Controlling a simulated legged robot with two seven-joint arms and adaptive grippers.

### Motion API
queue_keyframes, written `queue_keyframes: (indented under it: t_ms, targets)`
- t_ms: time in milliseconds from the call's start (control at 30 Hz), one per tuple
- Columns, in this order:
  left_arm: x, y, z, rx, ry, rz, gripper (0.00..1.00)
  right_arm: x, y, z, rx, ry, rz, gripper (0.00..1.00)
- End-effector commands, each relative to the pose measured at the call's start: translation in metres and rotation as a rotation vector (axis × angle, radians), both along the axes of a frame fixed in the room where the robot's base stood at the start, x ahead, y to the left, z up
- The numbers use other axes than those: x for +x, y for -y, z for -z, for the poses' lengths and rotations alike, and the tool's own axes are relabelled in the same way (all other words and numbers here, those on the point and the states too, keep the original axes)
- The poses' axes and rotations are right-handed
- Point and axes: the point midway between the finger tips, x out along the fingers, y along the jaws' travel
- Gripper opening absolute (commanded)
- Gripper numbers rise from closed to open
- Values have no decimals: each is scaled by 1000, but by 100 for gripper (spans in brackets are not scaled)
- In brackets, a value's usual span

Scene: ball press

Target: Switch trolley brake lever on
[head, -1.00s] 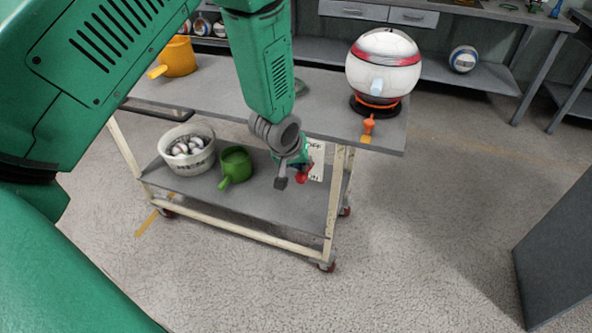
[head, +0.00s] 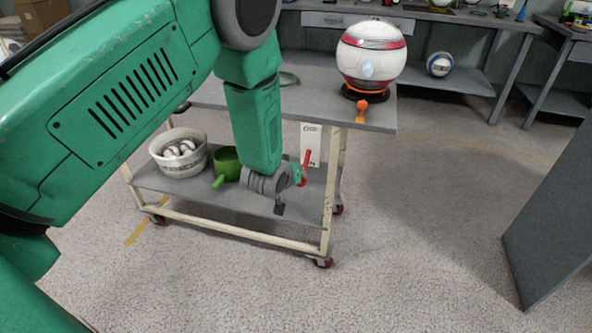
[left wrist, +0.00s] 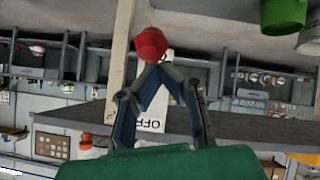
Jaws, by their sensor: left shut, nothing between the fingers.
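The trolley (head: 345,113) has a grey top, a lower shelf and a cream frame. A red lever (head: 307,165) rises near the right end of its lower shelf, beside a white label plate (head: 311,140). In the left wrist view, the lever's round red knob (left wrist: 151,44) shows just beyond my left gripper (left wrist: 154,80), whose fingertips meet. The label there reads OFF (left wrist: 152,120), behind the fingers. My left gripper (head: 290,188) is shut and empty, low beside the lever. I cannot tell whether it touches the lever. My right gripper is out of view.
A white pot (head: 183,160) of balls and a green mug (head: 225,165) stand on the lower shelf. A grey panel (head: 550,235) stands at right. The floor between is clear.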

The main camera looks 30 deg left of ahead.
Motion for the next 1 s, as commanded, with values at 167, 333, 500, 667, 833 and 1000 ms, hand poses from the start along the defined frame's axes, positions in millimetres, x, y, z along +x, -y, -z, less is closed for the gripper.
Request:
queue_keyframes:
  t_ms: [167, 333, 500, 667, 833, 1000]
  targets:
    - [0, 0, 7, -1, -3, 0, 0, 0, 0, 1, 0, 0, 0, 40]
    - [0, 1, 11, 0, -7, 2, 0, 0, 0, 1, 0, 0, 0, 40]
    - [-1, 2, 14, -1, -12, 4, 0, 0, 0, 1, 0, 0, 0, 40]
    - [-2, 2, 15, -2, -16, 4, 0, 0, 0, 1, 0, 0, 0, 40]
    - [-2, 2, 14, -2, -18, 4, 0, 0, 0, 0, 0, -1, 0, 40]
    - [3, -1, -5, -2, -13, 3, 0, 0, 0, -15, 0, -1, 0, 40]
